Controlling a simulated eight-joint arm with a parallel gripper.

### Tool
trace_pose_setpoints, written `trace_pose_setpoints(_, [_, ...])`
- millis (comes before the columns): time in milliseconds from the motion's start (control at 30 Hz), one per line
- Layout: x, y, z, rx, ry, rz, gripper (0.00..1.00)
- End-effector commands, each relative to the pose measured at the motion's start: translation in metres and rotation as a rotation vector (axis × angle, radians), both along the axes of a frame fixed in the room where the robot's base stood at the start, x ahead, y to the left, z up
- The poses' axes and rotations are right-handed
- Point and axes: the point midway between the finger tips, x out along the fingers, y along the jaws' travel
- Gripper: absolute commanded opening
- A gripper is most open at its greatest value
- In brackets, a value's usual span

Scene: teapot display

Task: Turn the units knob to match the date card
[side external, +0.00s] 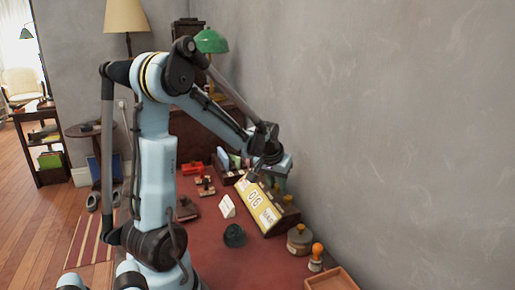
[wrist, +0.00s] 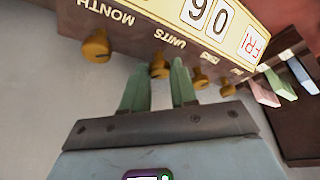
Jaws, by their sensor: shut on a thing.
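The yellow desk calendar (side external: 258,204) stands on the red desk. The units knob (wrist: 160,66), brass-coloured, sits under the UNITS label on the calendar's brown side. My gripper (wrist: 159,76) has its two green fingers on either side of this knob, shut on it. In the side view my gripper (side external: 281,176) is behind the calendar and its fingers are mostly hidden. A small white card (side external: 227,205), probably the date card, stands left of the calendar; its writing is too small to read.
The month knob (wrist: 97,46) and other brass knobs (wrist: 200,80) flank the units knob closely. A dark round object (side external: 234,236), stamps (side external: 299,239) and a wooden tray (side external: 332,280) are near the calendar. The grey wall is close behind.

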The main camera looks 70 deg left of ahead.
Motion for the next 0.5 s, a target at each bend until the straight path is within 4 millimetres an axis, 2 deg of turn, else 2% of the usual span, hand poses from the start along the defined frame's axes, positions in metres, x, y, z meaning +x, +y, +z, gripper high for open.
trace_pose_setpoints(300, [-0.0013, 0.0025, 0.0000, 0.000, -0.001, -0.200, 0.00])
trace_pose_setpoints(500, [-0.0012, 0.0027, 0.0000, 0.001, -0.001, -0.275, 0.00])
